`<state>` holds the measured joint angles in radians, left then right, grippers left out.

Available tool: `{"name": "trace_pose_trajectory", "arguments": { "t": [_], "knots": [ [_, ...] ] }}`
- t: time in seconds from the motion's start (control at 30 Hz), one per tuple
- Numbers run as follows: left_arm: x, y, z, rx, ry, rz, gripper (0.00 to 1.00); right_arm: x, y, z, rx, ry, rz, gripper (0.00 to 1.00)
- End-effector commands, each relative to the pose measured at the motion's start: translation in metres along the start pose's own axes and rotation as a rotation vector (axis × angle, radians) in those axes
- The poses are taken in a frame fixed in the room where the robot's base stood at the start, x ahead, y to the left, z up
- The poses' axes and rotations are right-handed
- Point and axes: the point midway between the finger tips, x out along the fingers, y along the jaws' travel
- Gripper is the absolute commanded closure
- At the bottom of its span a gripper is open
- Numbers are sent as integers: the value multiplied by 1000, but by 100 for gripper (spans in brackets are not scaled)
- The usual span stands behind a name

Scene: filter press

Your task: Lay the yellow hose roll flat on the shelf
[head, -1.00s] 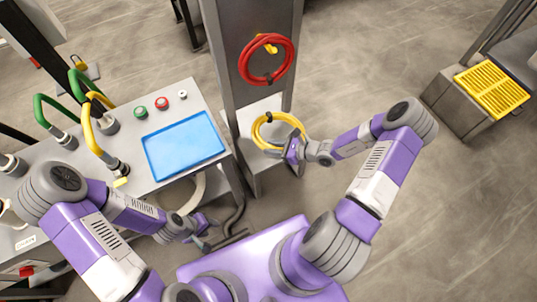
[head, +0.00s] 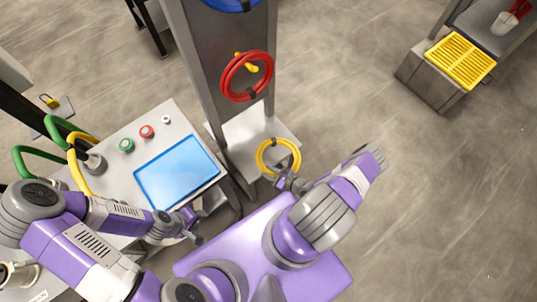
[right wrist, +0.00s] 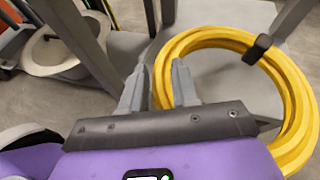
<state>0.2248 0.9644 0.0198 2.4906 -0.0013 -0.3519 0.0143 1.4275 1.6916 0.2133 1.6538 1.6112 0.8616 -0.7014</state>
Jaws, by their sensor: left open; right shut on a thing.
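The yellow hose roll (head: 297,158) is a ring with a black strap. My right gripper (head: 279,178) is shut on its near side. In the right wrist view, the roll (right wrist: 290,85) passes between the fingers (right wrist: 160,85) and shows its open ring face. The pale grey shelf (head: 245,130) is at the foot of the grey column. The roll overlaps its near right corner in the head view; I cannot tell whether they touch. My left gripper (head: 198,227) is open and empty, below the blue panel.
A red hose roll (head: 268,80) hangs on a yellow hook on the column (head: 205,60), with a blue roll (head: 232,4) above. The control table with a blue screen (head: 175,170) and hose loops stands left. A yellow-grated box (head: 460,60) stands far right. Floor between is clear.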

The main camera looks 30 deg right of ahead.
Motion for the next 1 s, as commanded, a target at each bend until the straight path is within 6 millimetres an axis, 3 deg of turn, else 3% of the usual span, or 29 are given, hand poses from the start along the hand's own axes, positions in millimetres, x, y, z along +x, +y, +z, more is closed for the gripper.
{"name": "trace_pose_trajectory", "arguments": {
  "t": [0.93, 1.0],
  "knots": [
    [66, -25, -3, 0, 0, 0, 57, 117, -38, 10, -5, -7, 1, 100],
    [71, -26, -3, 0, 0, 0, 57, 119, -36, -2, -4, -3, 1, 100]
  ]
}}
